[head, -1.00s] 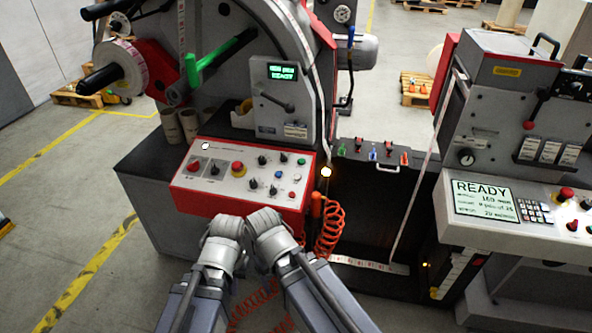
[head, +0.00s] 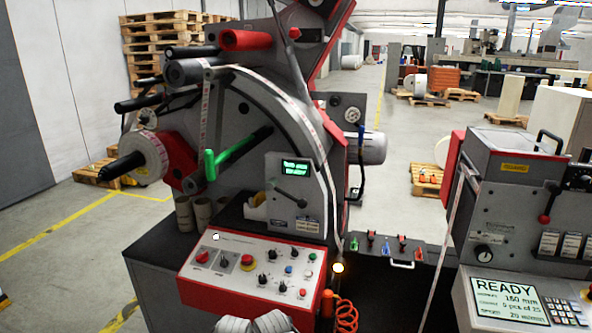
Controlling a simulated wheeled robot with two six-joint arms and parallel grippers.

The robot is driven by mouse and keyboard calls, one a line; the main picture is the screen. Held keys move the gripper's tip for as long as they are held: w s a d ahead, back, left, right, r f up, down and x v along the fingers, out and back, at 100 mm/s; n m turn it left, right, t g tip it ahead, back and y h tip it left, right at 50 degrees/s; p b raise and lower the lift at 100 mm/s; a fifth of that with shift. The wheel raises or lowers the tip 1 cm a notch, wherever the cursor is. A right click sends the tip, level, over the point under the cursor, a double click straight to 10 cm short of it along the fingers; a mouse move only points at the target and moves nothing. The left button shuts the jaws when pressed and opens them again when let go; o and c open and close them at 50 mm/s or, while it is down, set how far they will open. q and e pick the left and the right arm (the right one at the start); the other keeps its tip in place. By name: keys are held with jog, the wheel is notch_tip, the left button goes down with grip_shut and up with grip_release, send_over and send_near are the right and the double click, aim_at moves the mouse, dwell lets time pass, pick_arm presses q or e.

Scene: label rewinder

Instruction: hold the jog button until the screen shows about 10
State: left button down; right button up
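The slanted control panel (head: 225,283) with a red edge is on the front of the left machine. I cannot read which is the jog button. A small green-lit display (head: 296,168) above the panel shows two blurred lines. The large screen (head: 507,300) at right reads READY, 150 mm. Only rounded grey parts of my arms show at the bottom edge; both grippers are out of view.
A green-handled bar (head: 210,165) and a label roll (head: 150,160) stick out at the machine's left. An orange coiled hose (head: 345,317) hangs right of the panel beside a lit lamp (head: 338,267). A tool tray (head: 385,248) lies between the machines.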

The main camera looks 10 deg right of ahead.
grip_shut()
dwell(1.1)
